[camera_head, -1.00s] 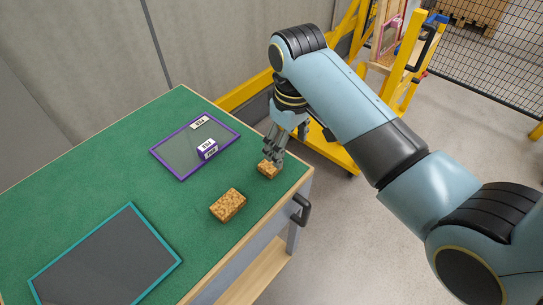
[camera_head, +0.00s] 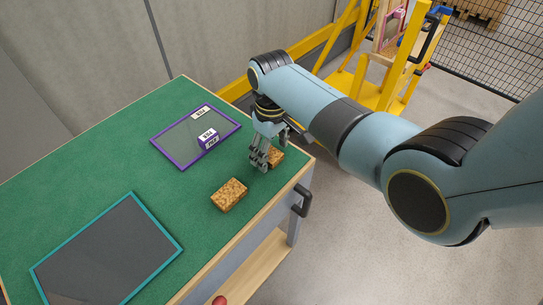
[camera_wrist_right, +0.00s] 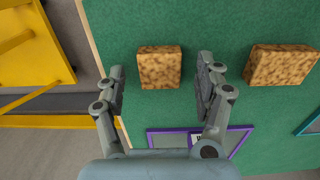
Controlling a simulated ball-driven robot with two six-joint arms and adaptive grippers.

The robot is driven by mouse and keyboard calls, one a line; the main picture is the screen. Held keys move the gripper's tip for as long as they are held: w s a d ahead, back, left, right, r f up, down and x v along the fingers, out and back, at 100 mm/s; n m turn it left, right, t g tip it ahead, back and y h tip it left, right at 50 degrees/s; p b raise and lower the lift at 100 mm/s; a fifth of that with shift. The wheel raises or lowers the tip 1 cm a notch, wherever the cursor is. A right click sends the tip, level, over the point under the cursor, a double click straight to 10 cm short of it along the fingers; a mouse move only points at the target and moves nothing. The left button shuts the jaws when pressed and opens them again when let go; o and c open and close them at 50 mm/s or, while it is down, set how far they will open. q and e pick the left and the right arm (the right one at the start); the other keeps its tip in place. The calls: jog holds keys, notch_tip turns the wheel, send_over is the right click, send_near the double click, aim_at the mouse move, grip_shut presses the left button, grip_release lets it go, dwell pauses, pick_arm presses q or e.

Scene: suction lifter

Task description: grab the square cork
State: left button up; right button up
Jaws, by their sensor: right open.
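The square cork (camera_head: 276,157) is a small speckled brown block near the right edge of the green table, partly hidden by my right gripper in the head view. My right gripper (camera_head: 262,161) is open, pointing down, with its fingers at the left of the cork in that view. In the right wrist view the square cork (camera_wrist_right: 159,68) appears between the two spread fingers, with green showing on both sides; I cannot tell how high the fingertips are above it. A longer cork block (camera_head: 229,195) lies nearby, also in the wrist view (camera_wrist_right: 281,65). My left gripper is not in view.
A purple-framed panel (camera_head: 177,140) with a small purple-and-white box (camera_head: 208,139) lies behind on the table. A teal-framed panel (camera_head: 110,250) lies at the front left. A black handle (camera_head: 302,200) sits on the table's right side, and a yellow frame (camera_head: 400,60) stands behind.

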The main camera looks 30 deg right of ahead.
jog(key=shift+f, duration=0.5)
jog(key=shift+c, duration=0.4)
jog(key=c, duration=0.8)
jog(key=shift+o, duration=0.2)
jog(key=shift+r, duration=0.1)
